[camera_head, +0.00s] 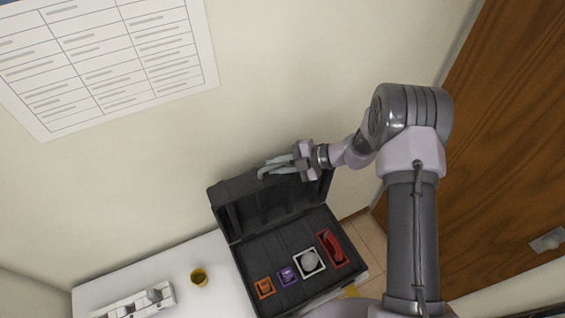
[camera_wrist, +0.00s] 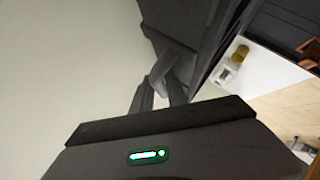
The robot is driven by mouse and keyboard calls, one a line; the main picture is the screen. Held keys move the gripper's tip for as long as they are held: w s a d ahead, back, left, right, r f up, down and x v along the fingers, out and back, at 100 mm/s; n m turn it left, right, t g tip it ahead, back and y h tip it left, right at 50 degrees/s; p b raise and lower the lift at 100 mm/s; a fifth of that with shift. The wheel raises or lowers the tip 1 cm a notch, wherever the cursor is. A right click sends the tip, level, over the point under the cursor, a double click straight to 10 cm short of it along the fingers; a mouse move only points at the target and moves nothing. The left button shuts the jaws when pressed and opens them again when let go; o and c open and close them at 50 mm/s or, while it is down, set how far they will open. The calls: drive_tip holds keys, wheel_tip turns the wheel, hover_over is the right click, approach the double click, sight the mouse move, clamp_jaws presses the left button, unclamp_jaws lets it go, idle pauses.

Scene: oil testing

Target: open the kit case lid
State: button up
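The black kit case (camera_head: 258,250) stands at the right end of the white table. Its lid (camera_head: 238,212) is raised and leans back toward the wall, so the case is open. My gripper (camera_head: 266,167) is at the raised lid's upper edge, its fingers pointing left. In the wrist view my gripper (camera_wrist: 158,82) is close against the dark lid (camera_wrist: 185,25). Whether the fingers touch the lid or how far they are apart is unclear.
The case holds an orange item (camera_head: 264,288), a purple item (camera_head: 287,276), a white-framed round item (camera_head: 309,262) and a red item (camera_head: 333,248). A yellow-brown cup (camera_head: 199,276) and a white device (camera_head: 138,302) are on the table (camera_head: 215,250). A wooden door (camera_head: 500,140) is right.

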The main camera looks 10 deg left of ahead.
drive_tip(key=v, duration=1.7)
drive_tip(key=shift+b, duration=0.45)
drive_tip(key=shift+d, duration=0.15)
drive_tip(key=shift+c, duration=0.2)
